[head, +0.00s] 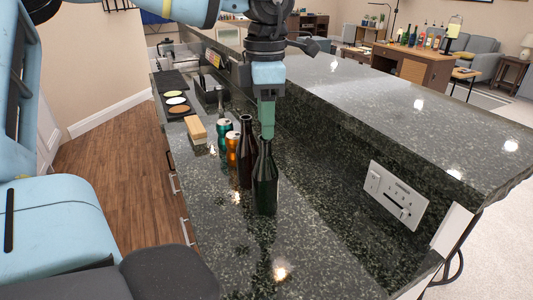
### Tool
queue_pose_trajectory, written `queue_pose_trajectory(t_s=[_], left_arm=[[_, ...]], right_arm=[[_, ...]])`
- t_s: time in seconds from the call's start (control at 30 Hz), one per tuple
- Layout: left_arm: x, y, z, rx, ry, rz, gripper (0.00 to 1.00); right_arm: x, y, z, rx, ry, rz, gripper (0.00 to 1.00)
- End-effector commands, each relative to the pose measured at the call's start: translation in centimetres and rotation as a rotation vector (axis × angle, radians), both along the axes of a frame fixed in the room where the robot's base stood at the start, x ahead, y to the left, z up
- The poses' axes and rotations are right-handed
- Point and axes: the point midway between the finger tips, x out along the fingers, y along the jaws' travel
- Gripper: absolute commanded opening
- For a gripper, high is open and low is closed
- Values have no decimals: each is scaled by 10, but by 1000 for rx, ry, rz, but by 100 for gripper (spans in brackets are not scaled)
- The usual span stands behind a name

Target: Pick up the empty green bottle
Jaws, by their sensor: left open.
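A dark green bottle (265,185) stands upright on the dark speckled counter (225,265), nearest to me in a group of bottles and cans. My left gripper (267,132) points down right above it. Its fingertips overlap the bottle's mouth in the head view, and I cannot tell whether they touch it. The gripper is open. Whether the bottle is empty cannot be seen. My right gripper is not in view.
A dark brown bottle (245,160) stands just left of the green one, with an orange can (232,150) and a teal can (223,133) behind. A wooden block (196,130) lies farther left. A raised bar ledge (400,120) borders the right. The near counter is clear.

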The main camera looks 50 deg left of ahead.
Motion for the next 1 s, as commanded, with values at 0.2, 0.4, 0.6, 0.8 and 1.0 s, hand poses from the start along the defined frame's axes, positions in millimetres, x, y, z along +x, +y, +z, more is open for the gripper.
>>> queue_pose_trajectory(t_s=[0.2, 0.4, 0.6, 0.8, 1.0], left_arm=[[-1, 1, -21, 1, 4, 0, 51], [0, 0, -27, 0, 2, 0, 51], [-1, 1, -50, 0, 5, 0, 51], [0, 2, -73, 0, 2, 0, 51], [0, 1, -77, -1, 1, 0, 51]], right_arm=[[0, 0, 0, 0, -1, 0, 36], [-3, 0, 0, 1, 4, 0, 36], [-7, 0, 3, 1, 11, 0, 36], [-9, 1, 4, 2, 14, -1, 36], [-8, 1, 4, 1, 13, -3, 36]])
